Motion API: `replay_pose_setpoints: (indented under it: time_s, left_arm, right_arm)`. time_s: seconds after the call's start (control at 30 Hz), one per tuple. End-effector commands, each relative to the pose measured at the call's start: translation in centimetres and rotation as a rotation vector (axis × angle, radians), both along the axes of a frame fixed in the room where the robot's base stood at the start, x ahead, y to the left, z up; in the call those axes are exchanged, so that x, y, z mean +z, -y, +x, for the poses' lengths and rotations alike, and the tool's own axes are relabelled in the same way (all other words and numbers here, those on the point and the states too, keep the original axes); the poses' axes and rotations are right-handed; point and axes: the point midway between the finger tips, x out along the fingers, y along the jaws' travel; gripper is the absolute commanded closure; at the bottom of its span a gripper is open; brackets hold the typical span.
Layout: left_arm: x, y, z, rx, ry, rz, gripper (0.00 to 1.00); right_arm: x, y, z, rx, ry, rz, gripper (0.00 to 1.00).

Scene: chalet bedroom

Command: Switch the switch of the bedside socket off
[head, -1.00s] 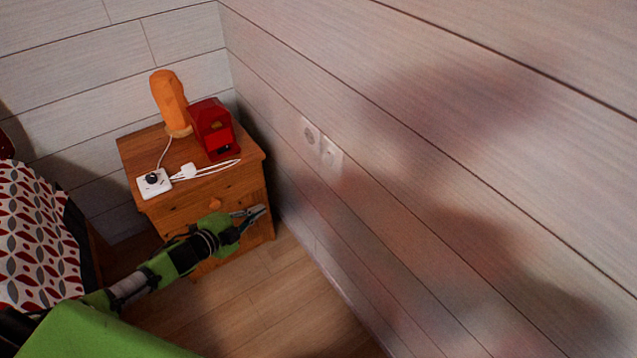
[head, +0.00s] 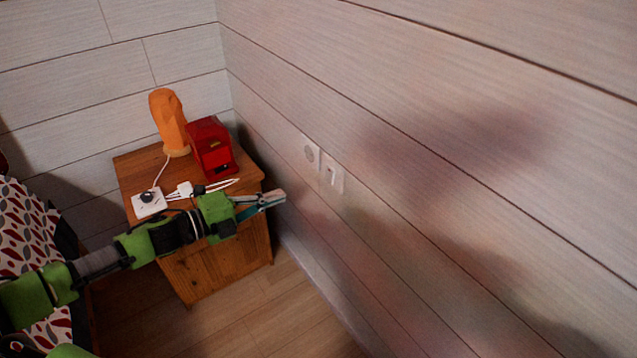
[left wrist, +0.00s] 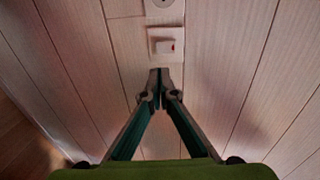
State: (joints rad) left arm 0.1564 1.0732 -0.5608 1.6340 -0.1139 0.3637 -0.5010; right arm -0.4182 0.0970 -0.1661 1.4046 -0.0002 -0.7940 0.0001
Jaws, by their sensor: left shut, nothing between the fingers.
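The bedside socket (head: 309,153) is a pale plate on the right wall, and its switch plate (head: 332,176) sits just to its right. In the left wrist view the switch (left wrist: 166,43) is a white plate with a small red mark at the right of its rocker, and part of the round socket (left wrist: 162,5) shows above it. My left gripper (head: 281,197) is shut and empty, in front of the nightstand and pointing at the wall. In the left wrist view its fingertips (left wrist: 159,73) appear just below the switch plate; contact cannot be told. My right gripper is not in view.
A wooden nightstand (head: 205,265) stands in the corner under my left arm. On it are an orange lamp (head: 168,118), a red box-like object (head: 210,146) and a white plug block (head: 149,203) with cables. A bed (head: 28,230) is at left. The wall around the switch is clear.

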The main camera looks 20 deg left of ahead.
Motion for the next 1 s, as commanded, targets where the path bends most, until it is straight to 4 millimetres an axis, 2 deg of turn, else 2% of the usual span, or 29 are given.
replay_pose_setpoints:
  time_s: [0.7,1.0]
  left_arm:
    - [-1.4,6.8,8.7,0.000,0.003,0.000,1.00]
    - [-1.7,7.9,10.1,0.001,0.000,0.000,1.00]
  right_arm:
    - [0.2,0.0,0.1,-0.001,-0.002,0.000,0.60]
    - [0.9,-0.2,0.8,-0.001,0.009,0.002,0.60]
